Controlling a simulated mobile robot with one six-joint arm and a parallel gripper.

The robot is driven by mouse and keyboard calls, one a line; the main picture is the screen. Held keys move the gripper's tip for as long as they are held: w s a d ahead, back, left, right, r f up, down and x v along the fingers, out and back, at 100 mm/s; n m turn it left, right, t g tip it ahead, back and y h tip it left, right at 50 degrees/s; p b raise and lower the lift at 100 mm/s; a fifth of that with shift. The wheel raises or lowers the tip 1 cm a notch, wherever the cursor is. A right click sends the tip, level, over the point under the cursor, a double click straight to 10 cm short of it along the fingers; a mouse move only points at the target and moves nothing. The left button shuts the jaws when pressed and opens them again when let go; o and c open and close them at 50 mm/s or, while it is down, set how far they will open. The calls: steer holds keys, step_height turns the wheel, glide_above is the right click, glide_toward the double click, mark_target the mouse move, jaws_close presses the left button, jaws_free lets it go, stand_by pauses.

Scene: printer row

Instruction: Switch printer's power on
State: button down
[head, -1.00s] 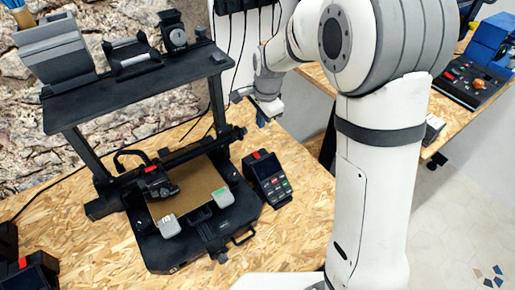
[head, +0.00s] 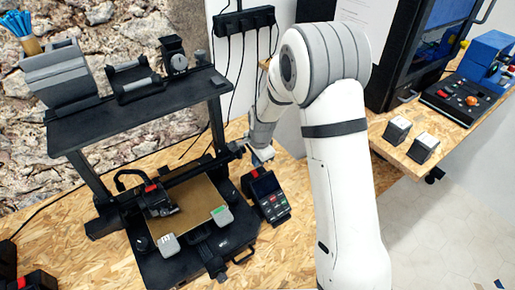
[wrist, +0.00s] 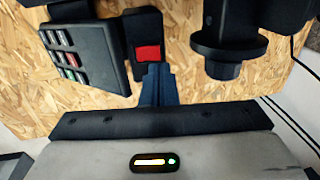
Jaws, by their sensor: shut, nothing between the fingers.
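The printer (head: 190,205) is a black frame with a tan bed on the wooden table. Its control box (head: 268,198), with a dark screen and several keys, stands to its right. A red power switch (head: 256,172) sits at the box's far end; in the wrist view the red switch (wrist: 148,53) is in a black housing beside the keypad (wrist: 62,52). My gripper (head: 263,155) is just behind the box. In the wrist view its blue fingertips (wrist: 155,72) are together and empty, very close to the red switch. I cannot tell whether they touch it.
A black shelf (head: 135,105) with equipment stands over the printer. A black round knob or foot (wrist: 228,48) is right of the fingers in the wrist view. A power strip (head: 243,20) with hanging cables is on the wall. Bare table lies right of the box.

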mark_target(255, 170)
steer(key=shift+w+a+f, duration=0.1)
steer(key=shift+f, duration=0.6)
steer(key=shift+w+a+f, duration=0.1)
steer(key=shift+f, duration=0.55)
steer(key=shift+w+f+b, duration=0.1)
steer(key=shift+f+b, duration=0.2)
steer(key=shift+f, duration=0.05)
steer(key=shift+r, duration=0.15)
steer(key=shift+s+d, duration=0.5)
steer(key=shift+s, duration=0.2)
steer(key=shift+r, duration=0.2)
